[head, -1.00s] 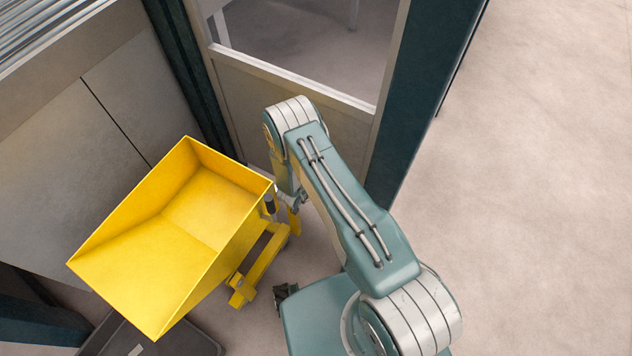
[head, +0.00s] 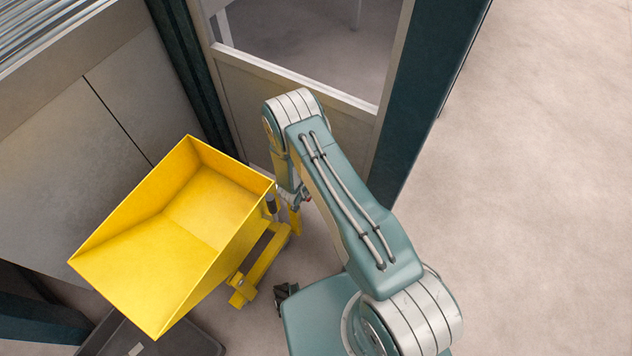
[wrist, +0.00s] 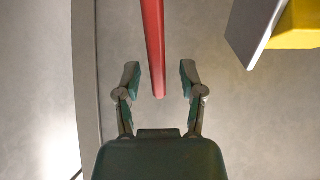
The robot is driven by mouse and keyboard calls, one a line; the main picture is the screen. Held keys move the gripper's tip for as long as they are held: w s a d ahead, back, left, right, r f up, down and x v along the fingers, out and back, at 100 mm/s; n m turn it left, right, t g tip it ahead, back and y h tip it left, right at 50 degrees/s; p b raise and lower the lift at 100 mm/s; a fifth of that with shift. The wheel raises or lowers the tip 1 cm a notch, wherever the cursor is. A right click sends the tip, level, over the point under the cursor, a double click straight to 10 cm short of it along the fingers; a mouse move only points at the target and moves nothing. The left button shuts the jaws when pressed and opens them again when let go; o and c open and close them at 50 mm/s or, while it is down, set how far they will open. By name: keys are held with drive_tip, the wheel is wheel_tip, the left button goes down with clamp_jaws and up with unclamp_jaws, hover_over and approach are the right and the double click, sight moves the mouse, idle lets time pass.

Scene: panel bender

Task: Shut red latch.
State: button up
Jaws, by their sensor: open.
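The red latch (wrist: 153,45) shows in the wrist view as a long narrow red bar. It runs down from the top edge and its free end lies between my fingers. My gripper (wrist: 159,70) is open, with one finger on each side of the bar's end and a visible gap on both sides. I cannot tell how far the bar is from the fingers in depth. In the head view my own arm hides most of this area; only a tiny red spot shows beside the wrist. The latch's mounting is out of view.
A yellow tipping hopper (head: 150,260) on a yellow wheeled frame (head: 262,265) stands left of my arm. A grey panel with a window frame (head: 290,75) and dark posts (head: 425,90) stand behind. A dark grey bin (head: 120,338) is at lower left. Open floor (head: 540,200) lies right.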

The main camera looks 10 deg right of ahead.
wheel_tip(320, 180, up, 8)
drive_tip(key=shift+a+f, duration=0.1)
drive_tip(key=shift+s, duration=0.1)
idle(0.3)
drive_tip(key=s+a+r+g+y, duration=0.2)
drive_tip(key=s+a+g+y, duration=0.1)
drive_tip(key=a, duration=0.1)
drive_tip(key=x, duration=1.1)
drive_tip(key=shift+s+d+f, duration=0.2)
drive_tip(key=shift+s, duration=0.15)
clamp_jaws()
